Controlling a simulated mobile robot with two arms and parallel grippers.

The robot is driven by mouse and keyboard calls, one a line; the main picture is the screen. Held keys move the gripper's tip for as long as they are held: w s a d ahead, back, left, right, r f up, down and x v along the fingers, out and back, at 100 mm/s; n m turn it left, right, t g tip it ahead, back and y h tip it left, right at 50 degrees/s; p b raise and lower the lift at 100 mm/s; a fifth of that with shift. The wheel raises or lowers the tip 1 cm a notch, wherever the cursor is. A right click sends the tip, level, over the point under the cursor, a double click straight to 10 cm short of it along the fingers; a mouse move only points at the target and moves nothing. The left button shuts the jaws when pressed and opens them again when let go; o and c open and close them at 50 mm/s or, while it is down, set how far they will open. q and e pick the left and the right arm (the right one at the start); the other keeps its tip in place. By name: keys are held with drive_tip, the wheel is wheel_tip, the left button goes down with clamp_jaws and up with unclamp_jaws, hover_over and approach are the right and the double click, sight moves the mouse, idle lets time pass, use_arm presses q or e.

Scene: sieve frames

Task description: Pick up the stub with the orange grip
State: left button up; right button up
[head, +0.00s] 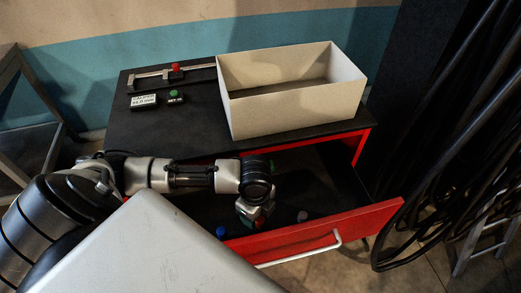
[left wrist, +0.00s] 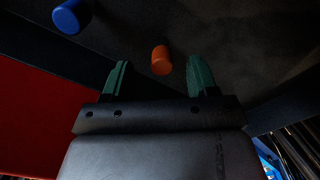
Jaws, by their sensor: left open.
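The stub with the orange grip (left wrist: 161,60) shows in the left wrist view between the two green fingertips of my left gripper (left wrist: 160,68), nearer the right one. The gripper is open, with a gap on either side of the stub. In the head view my left gripper (head: 254,220) reaches down into the open red drawer (head: 325,231). I cannot make out the orange stub there; the gripper and arm cover that part. My right gripper is not in view.
A blue stub (left wrist: 71,16) lies left of the orange one; it also shows in the head view (head: 221,232). A beige open box (head: 285,112) and a caliper (head: 171,73) stand on the black cabinet top (head: 190,130).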

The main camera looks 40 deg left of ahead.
sight(260, 220)
use_arm(q)
drive_tip(key=shift+f, duration=0.65)
drive_tip(key=f, duration=0.2)
drive_tip(key=d+f+p, duration=0.1)
drive_tip(key=f, duration=0.1)
drive_tip(key=shift+d+f, duration=0.15)
drive_tip(key=shift+d, duration=0.05)
drive_tip(key=shift+f, duration=0.3)
drive_tip(key=shift+c, duration=0.4)
drive_tip(key=c, duration=1)
